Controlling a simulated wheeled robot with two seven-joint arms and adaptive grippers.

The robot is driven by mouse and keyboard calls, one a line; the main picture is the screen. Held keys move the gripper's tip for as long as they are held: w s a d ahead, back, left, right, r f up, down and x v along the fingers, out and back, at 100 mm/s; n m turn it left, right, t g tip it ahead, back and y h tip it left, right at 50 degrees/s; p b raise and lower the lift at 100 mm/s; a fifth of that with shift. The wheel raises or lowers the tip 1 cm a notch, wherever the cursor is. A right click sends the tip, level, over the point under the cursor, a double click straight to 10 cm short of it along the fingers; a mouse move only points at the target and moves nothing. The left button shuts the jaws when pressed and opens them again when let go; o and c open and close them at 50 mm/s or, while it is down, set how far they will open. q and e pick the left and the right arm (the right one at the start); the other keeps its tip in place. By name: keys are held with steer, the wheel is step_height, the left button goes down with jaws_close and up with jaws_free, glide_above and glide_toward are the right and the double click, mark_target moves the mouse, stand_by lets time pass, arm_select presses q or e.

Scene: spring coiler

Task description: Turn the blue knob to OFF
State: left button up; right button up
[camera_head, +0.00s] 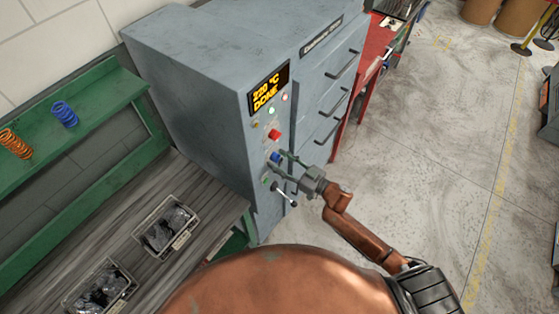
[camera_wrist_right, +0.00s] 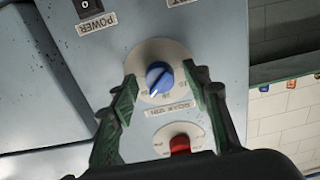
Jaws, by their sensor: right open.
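The blue knob (camera_wrist_right: 159,78) sits on a round pale dial plate with markings on the grey cabinet's front panel. In the head view the blue knob (camera_head: 275,157) is below a red square button. My right gripper (camera_head: 277,164) is at the panel beside the knob. In the right wrist view its two green fingers (camera_wrist_right: 162,95) are open, one on each side of the dial, with the knob between them. I see no finger touching the knob. The marking the knob points to is too small to read surely. My left gripper is not in view.
The cabinet (camera_head: 190,75) has a display (camera_head: 268,89) reading "220 °C DONE". A red knob (camera_wrist_right: 180,144) is close to the blue one. A black switch (camera_wrist_right: 88,6) is also on the panel. A lever (camera_head: 284,195) sticks out below. Bins (camera_head: 196,222) stand on the workbench at left.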

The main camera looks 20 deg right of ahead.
steer(key=shift+c, duration=0.6)
steer(key=c, duration=1)
steer(key=shift+c, duration=0.2)
